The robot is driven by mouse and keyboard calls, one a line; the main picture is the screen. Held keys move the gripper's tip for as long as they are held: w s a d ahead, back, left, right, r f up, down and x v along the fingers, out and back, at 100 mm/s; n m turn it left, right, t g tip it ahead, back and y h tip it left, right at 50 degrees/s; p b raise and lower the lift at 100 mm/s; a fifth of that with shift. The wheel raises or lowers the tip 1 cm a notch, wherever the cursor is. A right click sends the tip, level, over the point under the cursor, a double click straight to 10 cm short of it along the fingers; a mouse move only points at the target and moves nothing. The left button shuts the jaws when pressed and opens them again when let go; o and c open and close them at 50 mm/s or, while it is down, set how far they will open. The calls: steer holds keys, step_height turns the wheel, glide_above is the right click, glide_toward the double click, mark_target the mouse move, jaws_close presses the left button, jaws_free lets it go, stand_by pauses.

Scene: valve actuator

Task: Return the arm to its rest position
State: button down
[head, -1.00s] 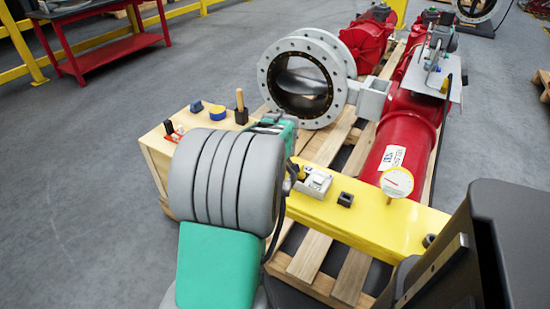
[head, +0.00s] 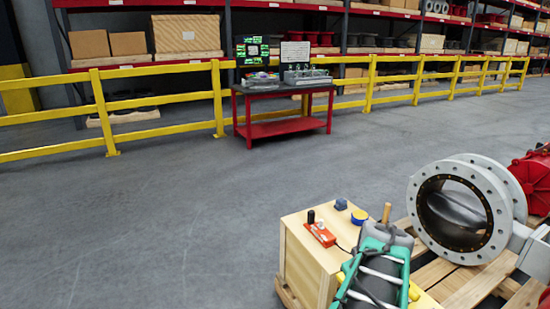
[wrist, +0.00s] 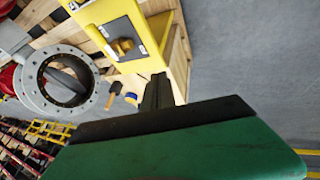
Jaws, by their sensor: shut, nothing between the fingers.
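My arm, green and grey with dark parts (head: 378,272), shows at the bottom of the head view, beside the wooden box and in front of the large flanged valve (head: 460,215). In the wrist view my gripper (wrist: 158,90) shows as dark fingers close together, with nothing between them. Its green and black housing fills the lower part of that view. Behind the fingers is a yellow block (wrist: 158,22) with a dark plate and a brass-coloured fitting (wrist: 122,46). The valve is at the left there (wrist: 62,82). Whether the fingers touch anything is unclear.
The wooden box (head: 305,265) carries an orange device (head: 320,234), a blue-yellow roll (head: 359,217) and a wooden-handled tool (head: 386,212). A red workbench (head: 285,130) stands by the yellow railing (head: 160,115). The grey floor at left is clear.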

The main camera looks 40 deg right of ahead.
steer(key=w+a+r+n+y+p, duration=0.1)
steer(key=w+a+r+p, duration=0.1)
steer(key=w+a+r, duration=0.35)
steer(key=w+a+r+y+p, duration=0.1)
steer(key=w+a+r+p, duration=0.15)
steer(key=a, duration=0.55)
steer(key=a+r+n+y+p, duration=0.1)
steer(key=a+p, duration=0.3)
steer(key=a, duration=0.7)
steer(key=a+r+n+y+p, duration=0.1)
steer(key=a+r+p, duration=0.3)
steer(key=a, duration=0.7)
steer(key=shift+s+a+r+g+y, duration=0.3)
steer(key=shift+r, duration=0.05)
steer(key=shift+d, duration=0.1)
